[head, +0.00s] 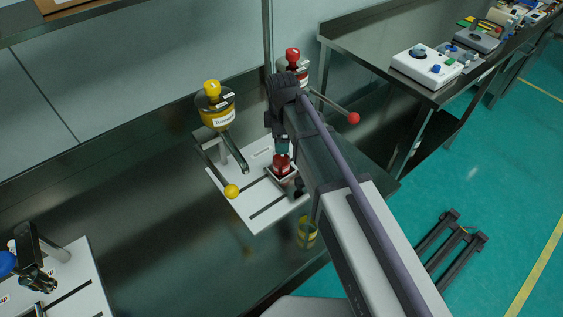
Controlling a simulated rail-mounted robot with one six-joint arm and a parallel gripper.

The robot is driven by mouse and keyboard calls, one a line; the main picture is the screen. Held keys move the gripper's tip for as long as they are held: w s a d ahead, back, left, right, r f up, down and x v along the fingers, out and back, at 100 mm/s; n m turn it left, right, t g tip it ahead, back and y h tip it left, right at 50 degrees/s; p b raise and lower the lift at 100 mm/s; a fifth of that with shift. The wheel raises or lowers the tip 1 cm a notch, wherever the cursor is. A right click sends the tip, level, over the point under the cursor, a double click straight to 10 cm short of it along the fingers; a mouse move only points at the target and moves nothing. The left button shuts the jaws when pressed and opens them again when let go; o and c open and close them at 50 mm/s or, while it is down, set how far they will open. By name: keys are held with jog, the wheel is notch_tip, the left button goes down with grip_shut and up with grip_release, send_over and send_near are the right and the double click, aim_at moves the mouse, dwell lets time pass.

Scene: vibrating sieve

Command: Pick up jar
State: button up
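A small red jar-like container (281,166) sits in a pale square holder (283,173) on the white plate (252,209). My gripper (281,151) points down right above the red container. The fingers are small and dark here, so I cannot tell whether they touch it or are open or shut. A second jar-like container, yellow (307,233), stands beyond the plate's front right corner. My arm partly covers it.
A yellow dispenser (217,108) and a red dispenser (293,66) stand behind the plate, with ball-ended levers (232,191) (353,118). Another device (60,270) is at lower left. A side bench (370,50) holds instruments (428,66).

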aim_at(281, 162)
notch_tip(281, 162, down, 11)
jog(key=b, duration=1.1)
jog(key=shift+r, duration=0.15)
jog(key=c, duration=1.1)
